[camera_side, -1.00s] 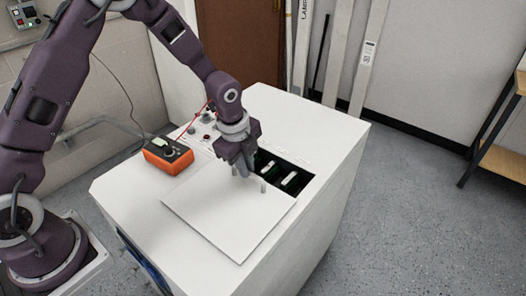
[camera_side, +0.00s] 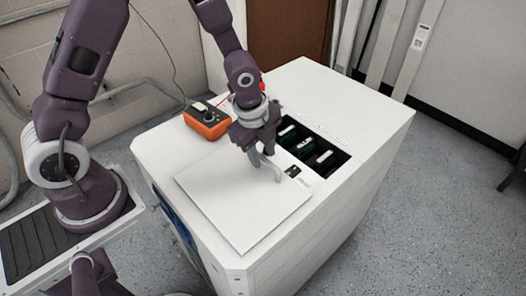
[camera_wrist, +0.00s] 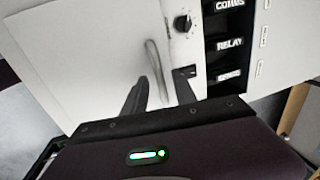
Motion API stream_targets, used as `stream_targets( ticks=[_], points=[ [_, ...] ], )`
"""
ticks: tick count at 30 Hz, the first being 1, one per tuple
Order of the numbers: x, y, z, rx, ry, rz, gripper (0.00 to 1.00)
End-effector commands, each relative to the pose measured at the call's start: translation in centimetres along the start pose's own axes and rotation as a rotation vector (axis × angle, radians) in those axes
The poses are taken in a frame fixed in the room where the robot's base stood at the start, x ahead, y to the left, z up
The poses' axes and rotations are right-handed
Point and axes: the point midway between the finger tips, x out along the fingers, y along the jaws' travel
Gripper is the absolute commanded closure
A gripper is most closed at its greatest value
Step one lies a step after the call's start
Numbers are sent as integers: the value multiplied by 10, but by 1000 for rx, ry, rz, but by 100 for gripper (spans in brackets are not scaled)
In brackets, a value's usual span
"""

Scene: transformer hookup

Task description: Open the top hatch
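The top hatch (camera_side: 225,205) is a flat white panel lying on top of the white cabinet, beside an uncovered dark opening (camera_side: 312,148). Its curved handle (camera_wrist: 157,68) stands near the panel's edge by the opening; it also shows in the side view (camera_side: 277,173). My gripper (camera_wrist: 160,92) is at the handle, its two dark fingers apart. The handle's near end shows between the fingers, with no clear contact. In the side view my gripper (camera_side: 263,160) points down over the panel's edge, hiding part of it.
The opening holds dark parts with white labels, including "COMMS" (camera_wrist: 230,5) and "RELAY" (camera_wrist: 230,42). A black knob (camera_wrist: 182,23) sits beside it. An orange meter (camera_side: 206,122) with a lead stands behind the panel. The cabinet top (camera_side: 345,105) is clear at right.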

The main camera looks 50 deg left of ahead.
Motion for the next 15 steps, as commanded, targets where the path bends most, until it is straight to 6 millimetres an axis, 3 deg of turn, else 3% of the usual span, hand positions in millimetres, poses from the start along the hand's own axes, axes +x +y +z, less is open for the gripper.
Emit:
stream_targets(
  ticks=[8,15],
  points=[
    [-1,0,0,0,0,-1,67],
    [-44,-2,0,-2,1,-5,67]
  ],
)
